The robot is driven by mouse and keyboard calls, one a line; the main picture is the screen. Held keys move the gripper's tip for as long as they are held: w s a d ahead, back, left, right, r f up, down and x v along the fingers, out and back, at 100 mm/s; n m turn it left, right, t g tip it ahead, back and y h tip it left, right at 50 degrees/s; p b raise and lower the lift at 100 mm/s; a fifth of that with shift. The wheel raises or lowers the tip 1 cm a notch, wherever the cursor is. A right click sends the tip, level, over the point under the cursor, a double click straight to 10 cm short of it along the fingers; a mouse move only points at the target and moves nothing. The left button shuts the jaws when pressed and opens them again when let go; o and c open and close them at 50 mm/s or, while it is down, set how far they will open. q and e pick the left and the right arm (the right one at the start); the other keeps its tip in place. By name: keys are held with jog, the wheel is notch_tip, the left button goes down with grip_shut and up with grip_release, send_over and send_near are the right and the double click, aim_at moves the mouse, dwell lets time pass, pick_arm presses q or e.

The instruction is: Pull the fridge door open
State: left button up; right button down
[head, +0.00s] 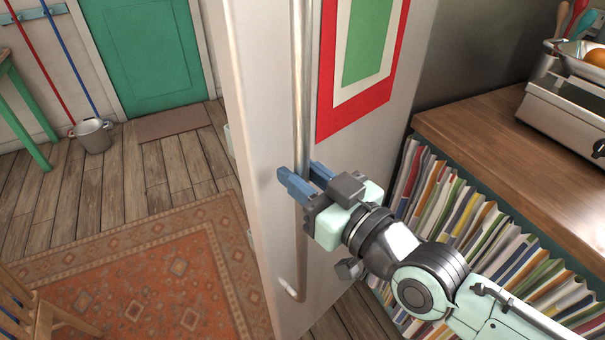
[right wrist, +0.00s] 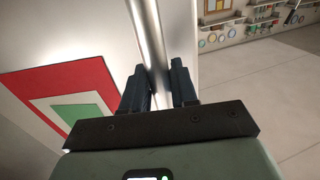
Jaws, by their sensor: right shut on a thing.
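The fridge door (head: 262,130) stands as a tall pale panel in the middle of the head view. Its long metal bar handle (head: 301,80) runs upright near the door's left side. My right gripper (head: 304,180) is shut on the lower part of this handle, its blue fingers on either side of the bar. In the right wrist view the handle (right wrist: 147,35) passes down between the fingers (right wrist: 158,88). The fingers hide the gripped stretch of the bar. I cannot tell whether the door is ajar. My left gripper is not in view.
A red, white and green poster (head: 328,112) is on the door beside the handle. A patterned rug (head: 150,285) and open floor lie left of the door.

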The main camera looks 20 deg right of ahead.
jog(key=c, duration=1)
grip_release()
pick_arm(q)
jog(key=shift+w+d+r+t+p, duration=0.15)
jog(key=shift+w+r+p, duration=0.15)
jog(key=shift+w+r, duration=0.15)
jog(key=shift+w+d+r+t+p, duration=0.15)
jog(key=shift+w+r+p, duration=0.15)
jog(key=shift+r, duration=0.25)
pick_arm(e)
jog(key=v, duration=1.3)
jog(key=shift+s+d, duration=0.15)
jog(key=shift+s, duration=0.05)
